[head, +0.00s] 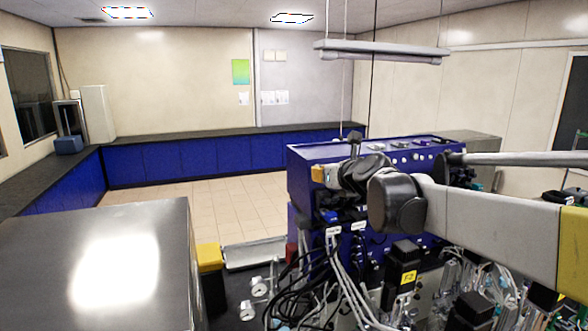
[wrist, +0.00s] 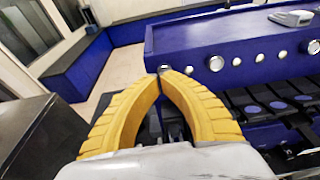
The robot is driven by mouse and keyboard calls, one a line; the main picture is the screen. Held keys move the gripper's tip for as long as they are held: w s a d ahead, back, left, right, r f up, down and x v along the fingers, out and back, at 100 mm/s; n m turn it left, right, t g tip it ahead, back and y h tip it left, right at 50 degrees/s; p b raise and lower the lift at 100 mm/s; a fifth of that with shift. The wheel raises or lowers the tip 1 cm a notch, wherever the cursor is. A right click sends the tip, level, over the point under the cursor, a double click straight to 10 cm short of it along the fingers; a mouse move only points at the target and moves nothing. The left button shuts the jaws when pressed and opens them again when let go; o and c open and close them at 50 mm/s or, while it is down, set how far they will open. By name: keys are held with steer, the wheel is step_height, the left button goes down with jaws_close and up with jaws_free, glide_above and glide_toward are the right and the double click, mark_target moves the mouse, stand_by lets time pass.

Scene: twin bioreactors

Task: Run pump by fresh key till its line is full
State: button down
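My gripper (wrist: 162,72) shows in the wrist view with its two yellow ribbed fingers meeting at the tips and nothing visible between them. The tips appear in front of the left end of the blue bioreactor console (wrist: 230,40), and I cannot tell whether they touch it. A row of dark units with blue oval faces (wrist: 278,106), perhaps pumps, lies right of the fingers. In the head view the blue console (head: 310,158) stands behind my arm, which hides much of its front. I cannot make out the fresh key or the liquid in any line.
A bundle of cables and tubes (head: 345,275) hangs below the console. A dark unit with a yellow label (head: 403,265) stands there. A grey-topped bench (head: 85,265) is at left, with a yellow-lidded bin (head: 210,257) beside it. Tiled floor (head: 215,205) is open behind.

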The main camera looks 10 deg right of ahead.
steer(key=shift+w+a+f, duration=0.1)
steer(key=shift+w+f, duration=0.05)
steer(key=shift+w, duration=0.35)
